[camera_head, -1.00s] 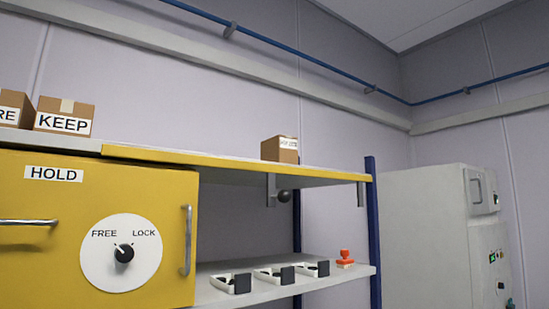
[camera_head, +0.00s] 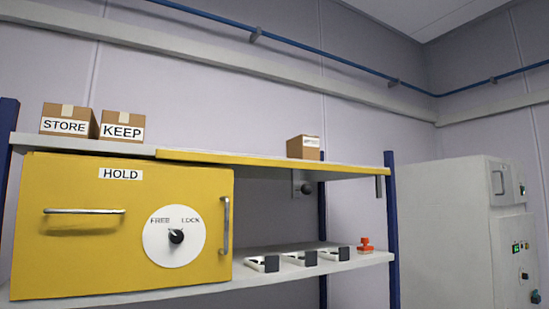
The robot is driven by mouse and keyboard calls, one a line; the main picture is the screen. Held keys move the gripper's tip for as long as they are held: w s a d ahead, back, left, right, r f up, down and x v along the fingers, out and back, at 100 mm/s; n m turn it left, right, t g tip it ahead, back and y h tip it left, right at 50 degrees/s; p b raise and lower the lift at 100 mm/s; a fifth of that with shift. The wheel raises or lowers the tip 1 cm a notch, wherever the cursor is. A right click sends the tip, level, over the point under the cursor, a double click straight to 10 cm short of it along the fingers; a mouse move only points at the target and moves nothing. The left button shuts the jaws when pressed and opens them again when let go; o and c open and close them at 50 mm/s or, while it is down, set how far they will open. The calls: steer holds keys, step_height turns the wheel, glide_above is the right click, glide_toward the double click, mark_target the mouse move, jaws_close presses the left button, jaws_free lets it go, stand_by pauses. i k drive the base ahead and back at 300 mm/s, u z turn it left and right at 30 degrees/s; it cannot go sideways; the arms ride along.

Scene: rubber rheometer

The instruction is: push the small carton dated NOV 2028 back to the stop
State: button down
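A small brown carton (camera_head: 304,148) stands alone near the right end of the top shelf (camera_head: 270,160), on the yellow-edged part. It has a small white label on its upper right face, too small to read, so I cannot tell whether it says NOV 2028. Two other cartons stand at the left of the top shelf: one labelled STORE (camera_head: 69,121) and one labelled KEEP (camera_head: 122,126). No stop can be made out behind the small carton. My gripper is not in view.
Below the shelf is a yellow cabinet (camera_head: 85,240) marked HOLD, with handles and a FREE/LOCK dial (camera_head: 175,236). Several black-and-white pieces and a red stamp-like object (camera_head: 366,245) sit on the lower shelf (camera_head: 300,268). A white machine (camera_head: 455,235) stands at right.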

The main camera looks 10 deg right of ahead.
mark_target(305, 146)
steer(key=i, duration=0.85)
steer(key=z, duration=0.05)
